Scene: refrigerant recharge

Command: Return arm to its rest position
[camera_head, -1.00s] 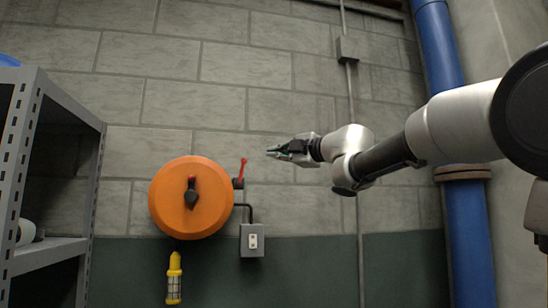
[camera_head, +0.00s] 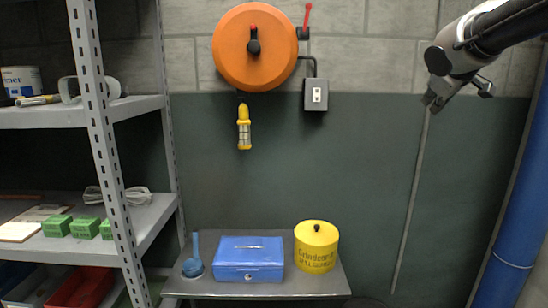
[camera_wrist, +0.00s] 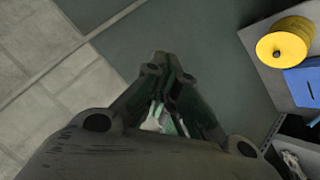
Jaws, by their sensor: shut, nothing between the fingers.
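My gripper (camera_head: 458,94) hangs at the upper right of the head view, in front of the wall and pointing downward. It is apart from every object. In the wrist view my gripper (camera_wrist: 172,75) fills the lower middle with its fingers together and nothing held. My arm (camera_head: 505,25) comes in from the top right corner.
A bench (camera_head: 190,287) below holds a blue metal box (camera_head: 248,262) and a yellow canister (camera_head: 316,247). A grey shelf (camera_head: 145,108) stands left. An orange reel (camera_head: 252,50) is on the wall. A blue pipe (camera_head: 518,215) runs at right.

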